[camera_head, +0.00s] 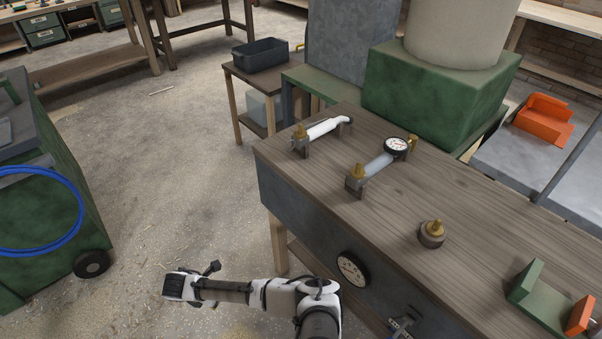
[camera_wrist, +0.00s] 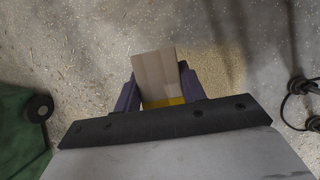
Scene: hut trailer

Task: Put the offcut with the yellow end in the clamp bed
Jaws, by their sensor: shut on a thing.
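My gripper (camera_wrist: 158,84) is shut on the offcut (camera_wrist: 154,72), a pale wooden block. Its yellow end (camera_wrist: 164,101) lies close to the palm, between the dark fingers, and the plain wood sticks out past them. Bare floor lies beyond it in the wrist view. In the head view my arm reaches left, off the front of the workbench; the offcut cannot be made out there. A green bed with an orange jaw (camera_head: 545,301), which looks like the clamp bed, sits at the bench's near right corner. Its channel looks empty.
The wooden workbench (camera_head: 455,205) carries gauge and valve fittings (camera_head: 375,165) and a brass knob (camera_head: 432,234). A green wheeled machine (camera_head: 60,200) with a blue hose stands left. An orange bracket (camera_head: 543,118) sits on a grey surface far right. Open floor lies between.

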